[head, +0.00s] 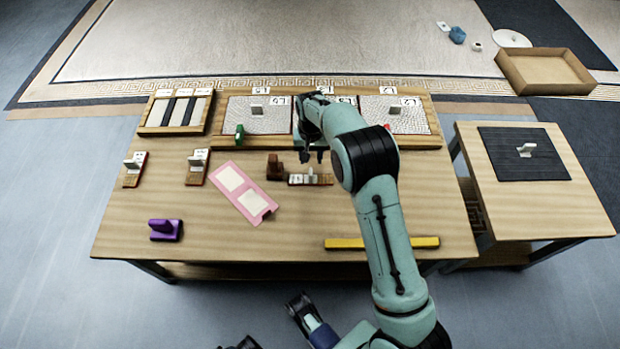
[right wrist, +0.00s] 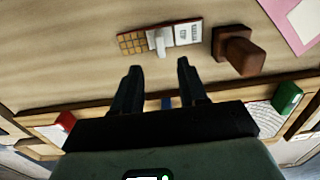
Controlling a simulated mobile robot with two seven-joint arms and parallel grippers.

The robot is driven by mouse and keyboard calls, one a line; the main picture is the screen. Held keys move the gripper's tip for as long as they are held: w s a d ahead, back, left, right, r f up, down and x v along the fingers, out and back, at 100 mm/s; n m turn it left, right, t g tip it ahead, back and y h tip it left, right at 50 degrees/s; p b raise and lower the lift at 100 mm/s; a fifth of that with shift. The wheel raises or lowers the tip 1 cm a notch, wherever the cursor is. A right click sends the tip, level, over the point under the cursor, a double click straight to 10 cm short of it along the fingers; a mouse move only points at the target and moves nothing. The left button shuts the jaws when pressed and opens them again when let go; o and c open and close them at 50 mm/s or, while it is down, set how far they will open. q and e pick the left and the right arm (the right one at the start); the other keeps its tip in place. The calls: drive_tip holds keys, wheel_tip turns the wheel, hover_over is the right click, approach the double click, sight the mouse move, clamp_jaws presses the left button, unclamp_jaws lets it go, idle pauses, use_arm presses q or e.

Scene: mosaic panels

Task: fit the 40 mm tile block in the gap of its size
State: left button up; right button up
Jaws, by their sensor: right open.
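A tile block (head: 312,178) with a brown tiled end, a pale upright grip and a white label lies on the table's middle. It also shows in the right wrist view (right wrist: 187,33); its label is too small to read. My right gripper (head: 312,157) is open and empty, above and behind this block, apart from it; its fingertips (right wrist: 160,68) show too. Two similar blocks, one far left (head: 132,171) and one left of the pink sheet (head: 196,168), lie on the table. Which block is 40 mm I cannot tell. Mosaic panels (head: 240,122) (head: 408,124) stand behind; my arm hides the area between them.
A brown block (head: 274,167) stands beside the tile block. A pink sheet (head: 258,205), purple piece (head: 165,231), yellow bar (head: 345,243), green piece (head: 239,132) and slotted rack (head: 152,112) are on the table. A side table (head: 580,210) carries a dark mat (head: 500,165).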

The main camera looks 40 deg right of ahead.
sight(311, 171)
wheel_tip(311, 171, down, 4)
drive_tip(key=shift+r, duration=0.25)
wheel_tip(311, 171, down, 5)
drive_tip(key=shift+s+a+b, duration=0.1)
drive_tip(key=shift+b, duration=0.9)
use_arm(q)
drive_tip(key=shift+t+y, duration=0.3)
drive_tip(key=shift+t, duration=0.2)
drive_tip(key=w, duration=0.1)
drive_tip(key=w+a+f, duration=0.1)
drive_tip(key=w+f, duration=0.1)
drive_tip(key=shift+w+a+f, duration=0.15)
drive_tip(key=shift+a+f, duration=0.05)
drive_tip(key=shift+a, duration=0.15)
use_arm(e)
drive_tip(key=shift+r, duration=0.1)
clamp_jaws()
